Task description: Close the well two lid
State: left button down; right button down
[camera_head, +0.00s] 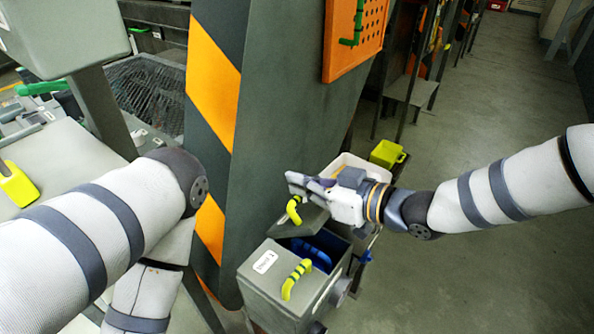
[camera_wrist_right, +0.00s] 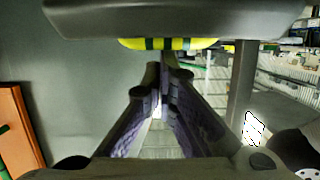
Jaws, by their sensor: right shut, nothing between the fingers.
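A grey box (camera_head: 262,290) stands at the lower middle of the head view. Its near lid (camera_head: 280,268) lies flat, with a yellow, dark-striped handle (camera_head: 296,279) and a white label too small to read. Its far lid (camera_head: 302,221) is raised and tilted, leaving a dark blue opening (camera_head: 322,246). The raised lid has a yellow handle (camera_head: 293,210). My right gripper (camera_head: 293,182) is shut and empty just above that handle. In the right wrist view its fingertips (camera_wrist_right: 165,70) meet close to a yellow, dark-striped handle (camera_wrist_right: 168,44); contact cannot be told. My left gripper is out of view.
A grey column (camera_head: 262,100) with orange stripes rises behind the box. A pale bin (camera_head: 350,163) and a yellow container (camera_head: 387,153) stand behind my right gripper. A blue knob (camera_head: 366,257) sits at the box's right. The floor (camera_head: 460,270) at right is clear.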

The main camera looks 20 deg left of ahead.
jog(key=shift+d+f, duration=0.1)
jog(key=shift+f, duration=0.05)
